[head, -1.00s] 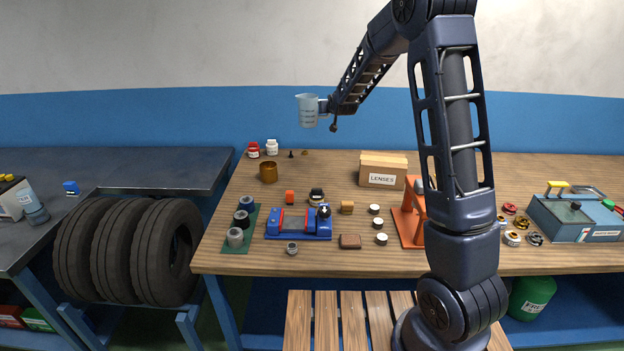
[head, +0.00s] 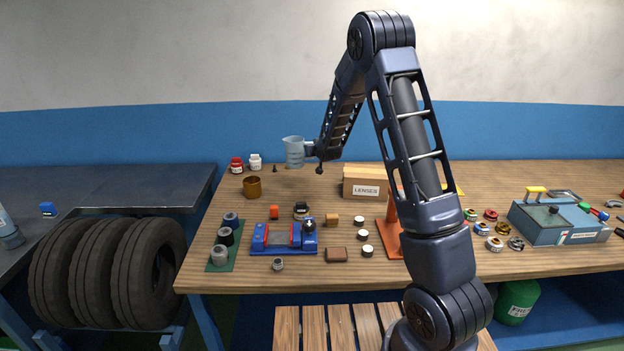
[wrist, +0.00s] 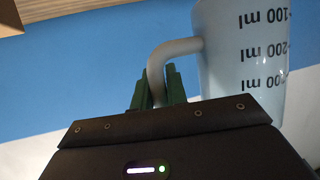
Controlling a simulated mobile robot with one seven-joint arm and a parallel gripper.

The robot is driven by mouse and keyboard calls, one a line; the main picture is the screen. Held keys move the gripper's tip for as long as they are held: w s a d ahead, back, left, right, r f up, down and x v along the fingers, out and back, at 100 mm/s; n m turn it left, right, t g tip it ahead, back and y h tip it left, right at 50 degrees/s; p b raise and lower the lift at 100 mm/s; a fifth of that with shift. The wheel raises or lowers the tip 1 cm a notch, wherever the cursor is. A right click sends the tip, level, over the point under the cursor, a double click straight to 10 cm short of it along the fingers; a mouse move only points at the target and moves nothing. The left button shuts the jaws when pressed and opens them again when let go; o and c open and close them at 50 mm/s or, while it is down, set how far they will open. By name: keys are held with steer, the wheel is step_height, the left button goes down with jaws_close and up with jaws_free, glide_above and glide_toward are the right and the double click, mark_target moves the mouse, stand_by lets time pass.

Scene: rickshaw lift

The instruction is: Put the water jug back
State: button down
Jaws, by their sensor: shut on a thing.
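The water jug (head: 294,152) is a pale translucent measuring jug with ml marks. In the head view it is upright at the back edge of the wooden table, and I cannot tell whether its base touches the top. My gripper (head: 314,151) is at its right side. In the wrist view the jug (wrist: 243,55) fills the upper right with its marks upside down. The green fingers of my gripper (wrist: 158,88) are shut on its handle.
A red jar (head: 236,166), a white jar (head: 255,162) and an amber cup (head: 252,187) stand left of the jug. A lenses box (head: 366,190) stands to its right. A blue vise-like fixture (head: 284,250) is nearer the front.

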step_height(320, 180, down, 13)
stand_by(0.6)
steer(key=shift+f, duration=0.15)
steer(key=c, duration=1.4)
jaws_free()
